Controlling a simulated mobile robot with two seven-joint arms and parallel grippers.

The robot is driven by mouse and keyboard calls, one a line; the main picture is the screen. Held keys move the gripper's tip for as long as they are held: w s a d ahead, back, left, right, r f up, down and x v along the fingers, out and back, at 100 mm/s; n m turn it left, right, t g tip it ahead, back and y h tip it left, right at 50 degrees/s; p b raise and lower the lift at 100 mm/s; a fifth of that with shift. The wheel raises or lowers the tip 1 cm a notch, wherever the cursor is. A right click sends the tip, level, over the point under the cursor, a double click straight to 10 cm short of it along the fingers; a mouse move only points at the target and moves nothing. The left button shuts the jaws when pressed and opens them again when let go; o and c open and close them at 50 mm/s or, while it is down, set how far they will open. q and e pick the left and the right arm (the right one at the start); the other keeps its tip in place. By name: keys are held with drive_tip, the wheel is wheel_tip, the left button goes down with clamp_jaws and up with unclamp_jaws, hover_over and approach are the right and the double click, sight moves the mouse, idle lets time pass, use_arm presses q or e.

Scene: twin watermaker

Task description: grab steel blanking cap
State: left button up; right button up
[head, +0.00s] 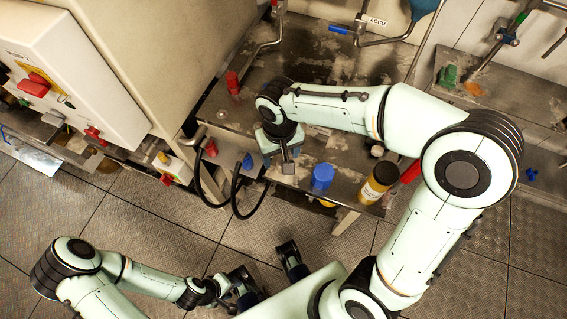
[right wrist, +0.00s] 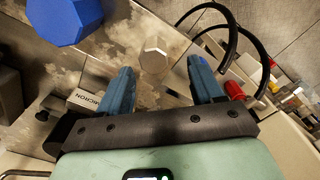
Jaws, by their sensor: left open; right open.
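The steel blanking cap (right wrist: 154,56) is a silver hexagonal piece on the stained metal bench in the right wrist view. It lies just beyond and between the fingertips of my right gripper (right wrist: 162,76), which is open and empty. In the head view the cap (head: 288,168) shows small at the bench's front, beside my right gripper (head: 281,148). My arm hides part of the bench there. My left gripper (head: 267,268) is open and empty, low over the floor at the bottom of the head view, far from the cap.
A blue hexagonal cap (head: 322,177) stands right of the steel cap, with an amber bottle (head: 377,184) further right. Black hoses (head: 236,190) loop off the bench's left front. A label block (right wrist: 88,100) lies near my right gripper. Red fittings (head: 232,82) stand on the bench.

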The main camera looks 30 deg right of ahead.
drive_tip(key=f, duration=0.4)
drive_tip(key=shift+s+d+f+b, duration=0.3)
drive_tip(key=shift+s+f+b, duration=0.05)
drive_tip(key=shift+b, duration=0.05)
drive_tip(key=c, duration=1.1)
drive_tip(key=shift+r, duration=0.1)
drive_tip(key=shift+c, duration=0.2)
